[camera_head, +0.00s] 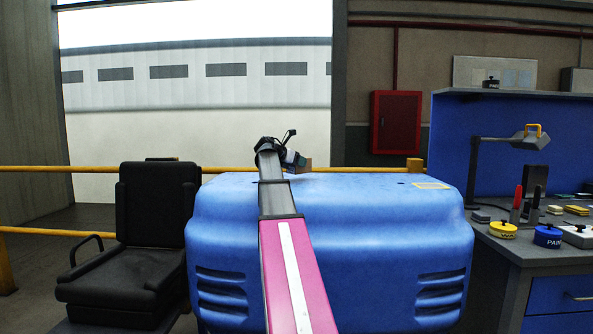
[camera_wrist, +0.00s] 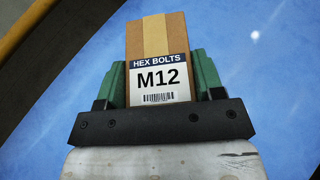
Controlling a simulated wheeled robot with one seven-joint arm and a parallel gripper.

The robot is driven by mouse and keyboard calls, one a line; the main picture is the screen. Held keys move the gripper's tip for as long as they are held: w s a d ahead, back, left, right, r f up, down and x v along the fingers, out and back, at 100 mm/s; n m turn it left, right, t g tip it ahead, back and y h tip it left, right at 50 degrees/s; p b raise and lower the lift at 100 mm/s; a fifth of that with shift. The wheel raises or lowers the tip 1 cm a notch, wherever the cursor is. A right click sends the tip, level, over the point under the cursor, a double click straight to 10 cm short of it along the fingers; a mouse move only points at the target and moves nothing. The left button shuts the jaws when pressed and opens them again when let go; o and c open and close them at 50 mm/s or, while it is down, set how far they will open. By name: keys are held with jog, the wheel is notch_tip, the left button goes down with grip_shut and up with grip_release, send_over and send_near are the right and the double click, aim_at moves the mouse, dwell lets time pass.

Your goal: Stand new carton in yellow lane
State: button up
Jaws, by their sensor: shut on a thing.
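A brown carton (camera_wrist: 158,38) with a tan tape strip and a white label reading "HEX BOLTS M12" is between the green fingers of my gripper (camera_wrist: 160,80) in the wrist view. The fingers are shut on its two sides. In the head view my gripper (camera_head: 293,159) is at the far end of my arm, above the back of a blue rounded housing, and a small brown part of the carton (camera_head: 307,163) shows beside it. I cannot tell whether the carton touches the surface below. No yellow lane can be made out in either view.
The blue housing (camera_head: 400,220) has a mostly bare top. A yellow rail (camera_head: 90,169) runs behind it. A black seat (camera_head: 150,230) stands left. At right, a workbench (camera_head: 535,249) holds a yellow-topped weight (camera_head: 502,230), a blue weight (camera_head: 547,236) and a lamp (camera_head: 527,138).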

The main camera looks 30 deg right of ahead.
aim_at(297, 168)
jog(key=shift+f, duration=1.5)
jog(key=shift+f, duration=0.1)
jog(key=o, duration=1.2)
